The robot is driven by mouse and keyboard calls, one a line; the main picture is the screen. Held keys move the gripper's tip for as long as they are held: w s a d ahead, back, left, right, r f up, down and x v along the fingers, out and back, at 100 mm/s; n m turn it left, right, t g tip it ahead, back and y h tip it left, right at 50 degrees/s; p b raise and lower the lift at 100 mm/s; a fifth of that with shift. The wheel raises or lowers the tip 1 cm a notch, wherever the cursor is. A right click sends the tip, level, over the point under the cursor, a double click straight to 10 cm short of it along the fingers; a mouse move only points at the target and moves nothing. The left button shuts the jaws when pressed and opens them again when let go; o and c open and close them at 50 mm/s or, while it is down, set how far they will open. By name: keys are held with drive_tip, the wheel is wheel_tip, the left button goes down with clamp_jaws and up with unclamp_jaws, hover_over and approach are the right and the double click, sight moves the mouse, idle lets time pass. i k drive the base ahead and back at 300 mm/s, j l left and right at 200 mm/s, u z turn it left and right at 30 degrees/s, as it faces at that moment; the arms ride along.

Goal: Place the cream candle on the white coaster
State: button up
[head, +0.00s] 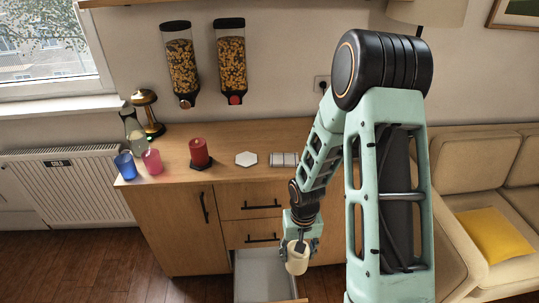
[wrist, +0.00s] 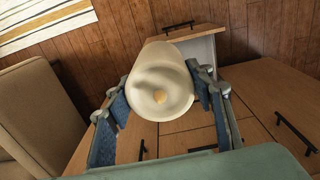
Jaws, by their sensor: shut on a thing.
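The cream candle (head: 297,260) is held in my gripper (head: 299,246), above the open drawer in front of the cabinet. In the wrist view the candle (wrist: 160,85) sits between the two blue-padded fingers of my gripper (wrist: 165,98), its top with a small yellowish spot facing the camera. The white coaster (head: 246,159) is a flat hexagon on the cabinet top, with nothing on it. It lies up and to the left of my gripper, well apart from the candle.
A red candle (head: 199,152) stands on a dark coaster (head: 200,165) left of the white one. A grey-white block (head: 284,159) lies right of it. Blue (head: 125,164) and pink (head: 152,161) cups stand at the left end. The lower drawer (head: 262,270) is open below my gripper.

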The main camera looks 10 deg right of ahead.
sight(247, 158)
drive_tip(key=i+j+z, duration=0.1)
drive_tip(key=j+z, duration=0.8)
drive_tip(key=j, duration=0.25)
drive_tip(key=j+z, duration=0.1)
drive_tip(key=j, duration=0.9)
drive_tip(key=k+j+z, duration=0.15)
drive_tip(key=j, duration=0.8)
